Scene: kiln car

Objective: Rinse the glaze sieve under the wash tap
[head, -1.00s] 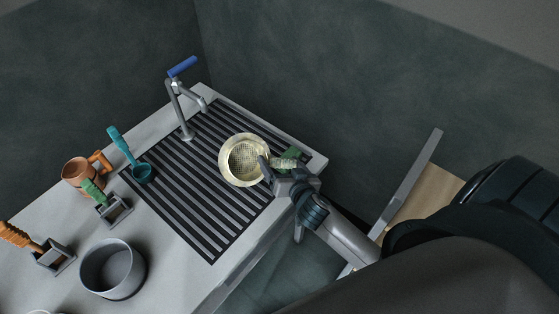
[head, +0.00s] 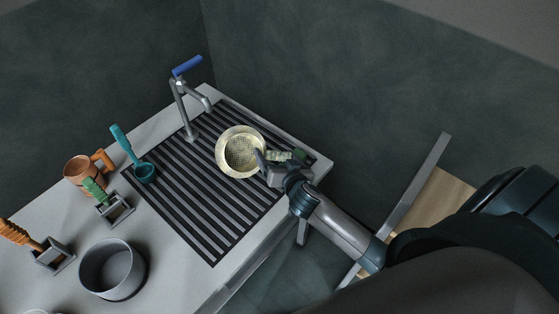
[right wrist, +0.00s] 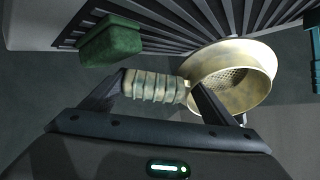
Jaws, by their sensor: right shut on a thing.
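The glaze sieve (head: 223,153) is a round cream bowl with a mesh bottom and a pale ribbed handle. My right gripper (head: 273,164) is shut on the handle and holds the sieve over the right part of the slatted drain grate. The right wrist view shows the handle (right wrist: 155,86) between the fingers, with the sieve bowl (right wrist: 258,62) to the right. The wash tap (head: 181,101) stands at the grate's back edge, with a blue lever (head: 187,66) on top. Its spout is left of and behind the sieve, and no water shows. My left gripper is out of view.
A green block (right wrist: 112,40) lies close by the handle. A dark wall stands behind the counter.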

